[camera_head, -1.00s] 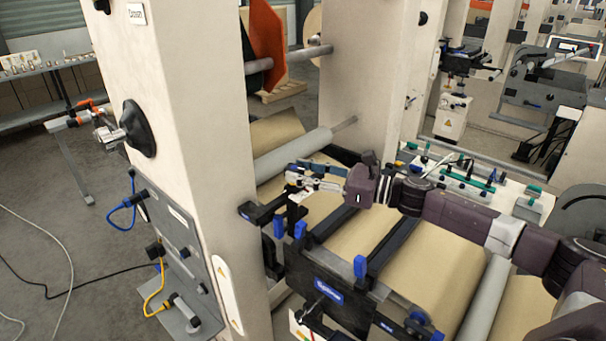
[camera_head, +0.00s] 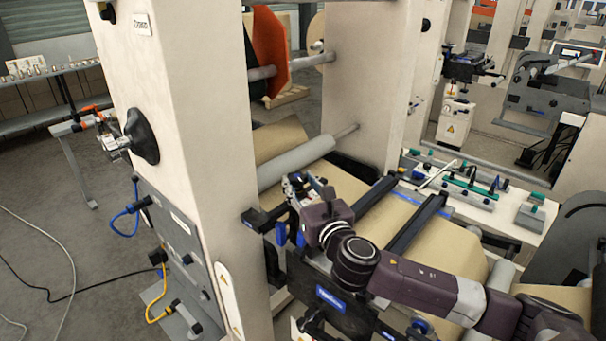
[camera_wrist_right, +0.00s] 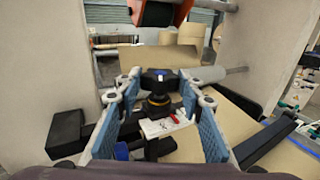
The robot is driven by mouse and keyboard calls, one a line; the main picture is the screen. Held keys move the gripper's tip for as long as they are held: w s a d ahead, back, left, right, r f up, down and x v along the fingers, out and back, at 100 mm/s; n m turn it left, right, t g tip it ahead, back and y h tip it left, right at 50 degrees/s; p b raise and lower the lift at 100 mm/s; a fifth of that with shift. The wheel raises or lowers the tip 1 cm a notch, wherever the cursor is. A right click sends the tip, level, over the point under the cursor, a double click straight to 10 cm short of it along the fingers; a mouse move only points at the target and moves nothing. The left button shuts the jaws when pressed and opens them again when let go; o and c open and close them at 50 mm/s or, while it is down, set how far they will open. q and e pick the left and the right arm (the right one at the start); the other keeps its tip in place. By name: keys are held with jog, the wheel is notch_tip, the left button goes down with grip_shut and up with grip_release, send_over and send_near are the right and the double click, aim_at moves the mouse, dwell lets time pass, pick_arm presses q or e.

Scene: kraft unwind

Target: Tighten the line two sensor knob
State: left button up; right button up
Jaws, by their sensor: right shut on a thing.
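My left gripper is in neither view.
A cream machine column (camera_head: 195,110) stands close to the left of the gripper. A grey roller (camera_head: 297,163) and brown kraft web (camera_head: 345,187) lie behind it. Dark crossbars (camera_head: 416,222) run over the web to the right. A bench with teal-handled parts (camera_head: 470,188) stands further right.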

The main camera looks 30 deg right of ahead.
jog(key=m+h, duration=0.1)
jog(key=m+h+p, duration=0.1)
jog(key=r+m+g+h+p, duration=0.1)
jog(key=h, duration=0.1)
jog(key=shift+w+a, duration=0.15)
jog(key=shift+a, duration=0.25)
jog(key=m+h, duration=0.1)
jog(key=g+h, duration=0.1)
jog(key=shift+w+a+m+h+p, duration=0.1)
jog(key=shift+a+m+h+p, duration=0.05)
jog(key=shift+m+h+p, duration=0.2)
jog(key=m+g+h, duration=0.2)
jog(key=h, duration=0.1)
jog(key=m+g+h, duration=0.1)
jog(key=g, duration=0.1)
jog(key=shift+w+a+f+m, duration=0.2)
jog(key=shift+w+m, duration=0.05)
jog(key=shift+w+a+m+g+h, duration=0.1)
jog(key=shift+w+m+g+h, duration=0.05)
jog(key=shift+m+g+h, duration=0.7)
jog(key=shift+w+m+g+h, duration=0.1)
jog(key=shift+m+g+h, duration=0.5)
jog(key=shift+g, duration=0.35)
jog(key=shift+r+m+g, duration=0.15)
jog(key=shift+m+g, duration=0.1)
jog(key=shift+g, duration=0.05)
jog(key=o, duration=1.2)
jog(key=shift+c, duration=0.2)
jog(key=shift+s+f, duration=0.1)
jog(key=shift+f, duration=0.1)
